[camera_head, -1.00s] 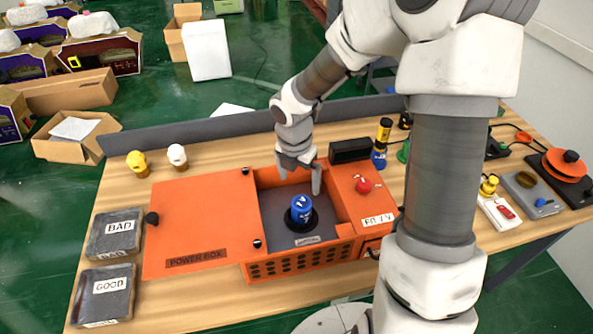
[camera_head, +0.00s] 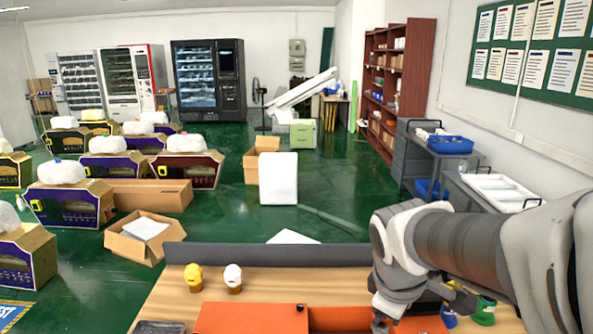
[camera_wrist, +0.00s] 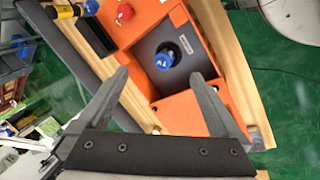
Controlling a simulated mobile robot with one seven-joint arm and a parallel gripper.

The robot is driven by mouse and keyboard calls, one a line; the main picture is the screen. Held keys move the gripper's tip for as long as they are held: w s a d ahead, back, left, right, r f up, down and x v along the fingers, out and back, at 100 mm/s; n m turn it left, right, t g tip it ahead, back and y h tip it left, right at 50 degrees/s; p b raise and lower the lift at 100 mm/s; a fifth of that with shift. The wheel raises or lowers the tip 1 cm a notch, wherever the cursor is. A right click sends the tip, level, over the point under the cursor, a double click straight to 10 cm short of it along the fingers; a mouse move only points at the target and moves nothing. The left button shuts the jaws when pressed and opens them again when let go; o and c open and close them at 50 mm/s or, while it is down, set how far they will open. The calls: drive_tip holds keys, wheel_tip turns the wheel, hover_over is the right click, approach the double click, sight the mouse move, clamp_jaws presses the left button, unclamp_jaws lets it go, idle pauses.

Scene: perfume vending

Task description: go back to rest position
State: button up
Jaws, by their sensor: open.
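My gripper (camera_wrist: 160,76) is open in the wrist view, with both dark fingers spread and nothing between the tips. Past them, a blue round item (camera_wrist: 166,56) stands in the dark inside of the open orange power box (camera_wrist: 207,60). The gripper is apart from it, above the box. In the head view my arm reaches in from the right and the gripper is mostly cut off at the bottom edge. Only the orange lid (camera_head: 250,319) and a little of the box show there.
A yellow-topped item (camera_head: 193,276) and a white-topped item (camera_head: 233,277) stand at the table's back left. A low grey panel (camera_head: 265,255) runs along the back edge. Blue and green items (camera_head: 484,310) stand by my arm. A red button (camera_wrist: 125,13) sits on the box.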

drive_tip(key=s+a+r+m+t+y, duration=0.1)
drive_tip(key=s+r+m, duration=0.3)
drive_tip(key=s+m, duration=0.5)
drive_tip(key=shift+s+a+r+m+t+y, duration=0.15)
drive_tip(key=shift+a+r+m+t+y, duration=0.25)
drive_tip(key=shift+t, duration=0.3)
drive_tip(key=shift+d, duration=0.1)
